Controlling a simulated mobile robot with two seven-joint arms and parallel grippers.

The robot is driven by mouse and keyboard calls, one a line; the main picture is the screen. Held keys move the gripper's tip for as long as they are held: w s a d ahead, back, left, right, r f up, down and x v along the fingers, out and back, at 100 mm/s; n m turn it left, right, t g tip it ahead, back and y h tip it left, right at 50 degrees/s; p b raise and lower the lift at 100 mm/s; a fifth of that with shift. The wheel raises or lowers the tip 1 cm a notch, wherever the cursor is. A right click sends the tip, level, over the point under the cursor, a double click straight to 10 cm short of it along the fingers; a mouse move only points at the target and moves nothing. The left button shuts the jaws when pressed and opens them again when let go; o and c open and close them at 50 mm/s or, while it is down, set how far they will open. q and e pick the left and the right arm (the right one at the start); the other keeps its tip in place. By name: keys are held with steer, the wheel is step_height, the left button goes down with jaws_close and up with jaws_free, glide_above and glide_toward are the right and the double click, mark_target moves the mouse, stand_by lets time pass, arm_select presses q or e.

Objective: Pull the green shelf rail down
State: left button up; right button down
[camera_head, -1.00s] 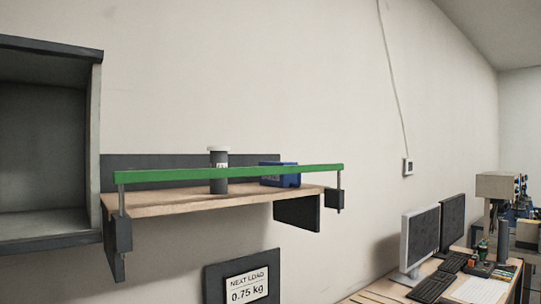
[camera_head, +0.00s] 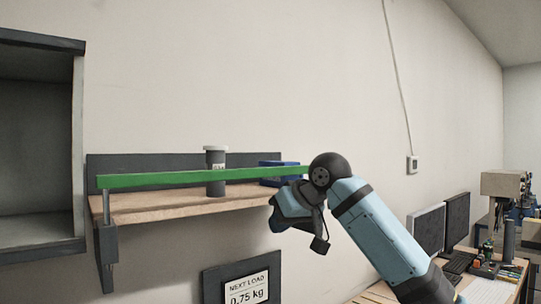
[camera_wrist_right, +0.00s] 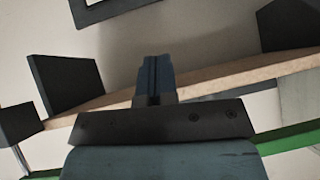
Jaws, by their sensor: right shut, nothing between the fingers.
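The green shelf rail (camera_head: 160,180) runs level across the front of a wooden shelf, raised above its board on a thin post at the left. My right arm hides its right end in the head view. In the right wrist view the rail (camera_wrist_right: 290,140) passes behind the gripper body. My right gripper (camera_head: 284,212) is in front of the shelf's right part, at or just below rail height; its fingertips are hidden there. In the right wrist view the gripper (camera_wrist_right: 155,64) is shut and empty, its fingers over the shelf's edge. I cannot tell whether it touches anything. My left gripper is not in view.
The wooden shelf board (camera_head: 150,206) carries a grey jar (camera_head: 215,172) and a blue box (camera_head: 281,181). A dark block (camera_head: 107,243) hangs below the rail's left post. A load sign (camera_head: 245,287) is below. A dark cabinet (camera_head: 40,150) stands left; monitors (camera_head: 457,217) stand right.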

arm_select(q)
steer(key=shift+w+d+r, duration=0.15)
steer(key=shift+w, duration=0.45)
arm_select(e)
steer(key=s+r, duration=0.3)
steer(key=r, duration=0.9)
steer(key=s+d+r+h, duration=0.1)
steer(key=s+r, duration=0.3)
steer(key=r, duration=0.9)
steer(key=shift+d+t, duration=0.2)
steer(key=shift+t, duration=0.2)
